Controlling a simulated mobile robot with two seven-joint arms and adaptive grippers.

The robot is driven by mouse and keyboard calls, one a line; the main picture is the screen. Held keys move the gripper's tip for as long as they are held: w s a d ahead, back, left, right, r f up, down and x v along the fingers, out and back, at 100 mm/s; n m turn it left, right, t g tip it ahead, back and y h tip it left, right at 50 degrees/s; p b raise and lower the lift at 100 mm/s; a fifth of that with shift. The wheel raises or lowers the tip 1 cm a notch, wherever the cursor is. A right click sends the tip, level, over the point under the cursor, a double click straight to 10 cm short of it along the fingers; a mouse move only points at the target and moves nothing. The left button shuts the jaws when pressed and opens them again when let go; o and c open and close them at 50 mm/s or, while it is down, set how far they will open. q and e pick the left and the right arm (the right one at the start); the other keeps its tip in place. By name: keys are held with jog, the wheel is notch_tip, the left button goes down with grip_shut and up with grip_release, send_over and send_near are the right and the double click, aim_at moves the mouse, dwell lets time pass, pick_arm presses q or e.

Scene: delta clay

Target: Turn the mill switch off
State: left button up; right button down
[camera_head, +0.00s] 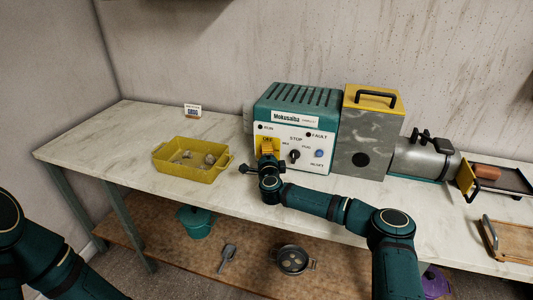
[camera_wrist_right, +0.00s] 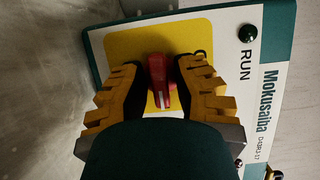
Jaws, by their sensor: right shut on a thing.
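The mill's teal control box (camera_head: 295,100) stands on the bench with a white front panel. In the right wrist view a red switch handle (camera_wrist_right: 158,80) sits on a yellow plate (camera_wrist_right: 125,45) on that panel. My right gripper (camera_wrist_right: 161,90) is closed around the red handle, one finger on each side. In the head view the right gripper (camera_head: 265,163) is at the left part of the panel and hides the handle; some of the yellow plate (camera_head: 267,143) shows above it. My left arm shows at the lower left; its gripper is out of view.
A grey housing with a yellow top (camera_head: 372,97) and a metal drum (camera_head: 425,157) stand right of the box. A yellow tray (camera_head: 180,172) with pale lumps lies to the left. A black knob (camera_head: 294,155) and blue button (camera_head: 319,153) are close beside the gripper.

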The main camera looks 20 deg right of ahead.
jog(key=shift+d+r+n+p, duration=0.1)
jog(key=shift+r+n+p, duration=0.3)
jog(key=shift+p, duration=0.4)
jog(key=n+p, duration=0.1)
jog(key=p, duration=0.1)
jog(key=n+g+p, duration=0.1)
jog(key=n+p, duration=0.1)
jog(key=n+g+p, duration=0.1)
jog(key=p, duration=0.2)
jog(key=shift+w+r+n+h, duration=0.1)
jog(key=shift+r+n+h, duration=0.15)
jog(key=shift+n+h, duration=0.05)
jog(key=shift+n+g+p, duration=0.35)
jog(key=shift+n+g, duration=0.05)
jog(key=shift+n+g+h+p, duration=0.4)
jog(key=shift+n+p, duration=0.5)
jog(key=shift+p, duration=0.1)
jog(key=shift+f+n+g+h+p, duration=0.15)
jog(key=shift+n+g+h+p, duration=0.35)
jog(key=shift+n+p, duration=0.4)
jog(key=shift+f+n+g+h+p, duration=0.1)
jog(key=shift+n+g+h+p, duration=0.25)
jog(key=shift+n, duration=0.55)
jog(key=shift+f+n+g+h, duration=0.1)
jog(key=shift+n+g+h, duration=0.45)
jog(key=shift+n, duration=0.35)
